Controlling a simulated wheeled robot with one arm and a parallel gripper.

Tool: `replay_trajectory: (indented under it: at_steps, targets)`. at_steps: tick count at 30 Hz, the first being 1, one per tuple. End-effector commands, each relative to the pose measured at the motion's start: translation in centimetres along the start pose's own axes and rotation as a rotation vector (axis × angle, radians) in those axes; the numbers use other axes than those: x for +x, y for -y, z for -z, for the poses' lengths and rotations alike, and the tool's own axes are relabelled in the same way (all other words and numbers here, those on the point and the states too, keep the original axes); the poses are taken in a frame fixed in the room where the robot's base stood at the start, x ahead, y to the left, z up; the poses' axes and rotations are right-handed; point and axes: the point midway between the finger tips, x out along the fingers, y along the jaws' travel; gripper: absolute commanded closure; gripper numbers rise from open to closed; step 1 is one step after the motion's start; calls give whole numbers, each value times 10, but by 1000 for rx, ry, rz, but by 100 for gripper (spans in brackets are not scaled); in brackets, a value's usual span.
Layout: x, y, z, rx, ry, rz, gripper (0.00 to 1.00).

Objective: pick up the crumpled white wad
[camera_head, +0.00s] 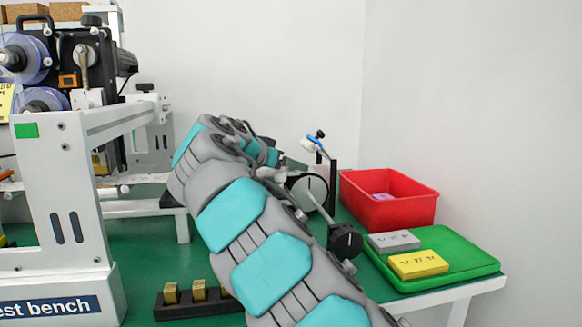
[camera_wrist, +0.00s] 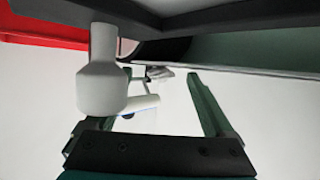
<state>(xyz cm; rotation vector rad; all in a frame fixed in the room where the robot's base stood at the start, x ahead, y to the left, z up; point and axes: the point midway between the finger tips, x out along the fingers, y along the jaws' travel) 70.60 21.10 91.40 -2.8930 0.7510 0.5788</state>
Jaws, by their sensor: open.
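I cannot make out the crumpled white wad for certain. In the wrist view a small, pale, uneven shape (camera_wrist: 158,72) shows between and beyond the fingertips; it is too small to tell whether it is the wad. My gripper (camera_wrist: 162,74) is open, with its two dark green fingers apart and nothing held between them. In the head view my teal and grey arm crosses the middle, and the gripper's fingers cannot be made out there.
A red bin (camera_head: 408,210) holds a small pale purple item (camera_head: 383,196). A green tray (camera_head: 470,263) carries a grey block (camera_head: 393,240) and a yellow block (camera_head: 418,264). A dial gauge stand (camera_head: 333,190) stands beside my arm. A white test bench (camera_head: 60,200) fills the left.

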Motion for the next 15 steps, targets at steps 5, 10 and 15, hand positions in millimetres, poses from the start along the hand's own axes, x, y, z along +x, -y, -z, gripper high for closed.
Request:
replay_trajectory:
  at_steps: [5, 10, 15]
  targets:
    - [0, 0, 0, 0, -1, 1, 12]
    - [0, 0, 0, 0, -1, 2, 30]
    - [0, 0, 0, 0, -1, 2, 49]
